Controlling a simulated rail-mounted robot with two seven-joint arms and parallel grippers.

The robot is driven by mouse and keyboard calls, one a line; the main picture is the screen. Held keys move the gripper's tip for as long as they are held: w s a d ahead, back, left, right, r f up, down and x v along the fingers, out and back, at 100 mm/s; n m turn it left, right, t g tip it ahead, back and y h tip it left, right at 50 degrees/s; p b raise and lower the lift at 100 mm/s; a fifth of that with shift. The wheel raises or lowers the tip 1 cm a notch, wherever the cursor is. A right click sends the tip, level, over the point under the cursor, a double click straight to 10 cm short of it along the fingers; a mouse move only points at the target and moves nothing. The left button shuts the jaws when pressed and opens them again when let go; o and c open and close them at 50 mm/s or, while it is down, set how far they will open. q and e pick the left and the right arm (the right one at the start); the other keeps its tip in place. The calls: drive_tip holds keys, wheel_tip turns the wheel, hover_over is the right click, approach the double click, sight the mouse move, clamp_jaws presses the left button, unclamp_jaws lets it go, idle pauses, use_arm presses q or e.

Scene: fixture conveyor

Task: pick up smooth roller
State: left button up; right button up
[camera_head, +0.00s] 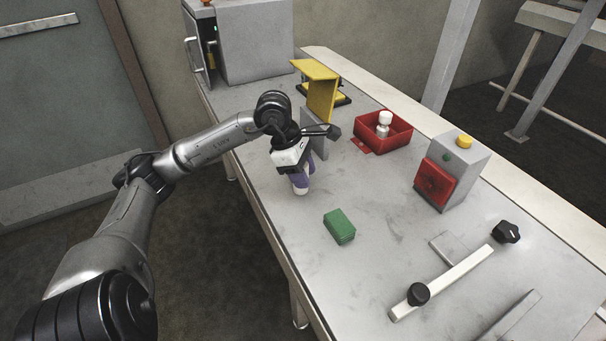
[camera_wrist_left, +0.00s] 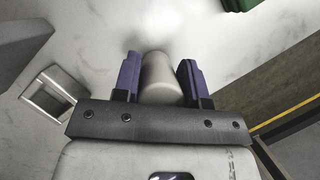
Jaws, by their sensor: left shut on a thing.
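The smooth roller is a plain off-white cylinder (camera_wrist_left: 161,82) that stands between the two purple fingers in the left wrist view. My left gripper (camera_wrist_left: 160,76) is shut on it. In the head view the left gripper (camera_head: 302,177) points down over the near left part of the table, and only the lower end of the roller (camera_head: 300,190) shows below the fingers. I cannot tell whether the roller's end touches the table. My right gripper is not in view.
A red tray (camera_head: 397,141) holds a white stepped piece (camera_head: 384,122). A yellow bracket (camera_head: 322,92) stands behind my gripper. A green block (camera_head: 339,227) lies in front. A grey box with a red face (camera_head: 437,182) and a white bar with black knobs (camera_head: 445,284) are at right.

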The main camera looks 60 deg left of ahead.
use_arm(q)
wheel_tip(320, 180, up, 3)
drive_tip(key=shift+p, duration=0.75)
drive_tip(key=shift+s+r, duration=0.2)
drive_tip(key=shift+r, duration=0.05)
drive_tip(key=s+d+r+p, duration=0.3)
drive_tip(key=s+r, duration=0.4)
drive_tip(key=s, duration=0.4)
drive_tip(key=w+d+r+m+g+y+p, duration=0.1)
drive_tip(key=w+d+r+m+g+p, duration=0.2)
drive_tip(key=w+d+r+m+p, duration=0.45)
drive_tip(key=w+d+r+m+g+y+p, duration=0.1)
drive_tip(key=w+d+r+m+g+p, duration=0.1)
drive_tip(key=w+d+m+p, duration=0.55)
drive_tip(key=w+d+r+m+g+y+p, duration=0.1)
drive_tip(key=w+d+r+m+g+p, duration=0.25)
drive_tip(key=d+r+m+p, duration=0.6)
drive_tip(key=s+r+m+p, duration=0.1)
drive_tip(key=s+r+p, duration=0.3)
drive_tip(key=r+p, duration=1)
drive_tip(key=s+a+r+m+p, duration=0.1)
drive_tip(key=s+r+p, duration=0.3)
drive_tip(key=r+p, duration=1.1)
drive_tip(key=t+p, duration=0.1)
drive_tip(key=p, duration=0.4)
drive_tip(key=shift+a, duration=0.15)
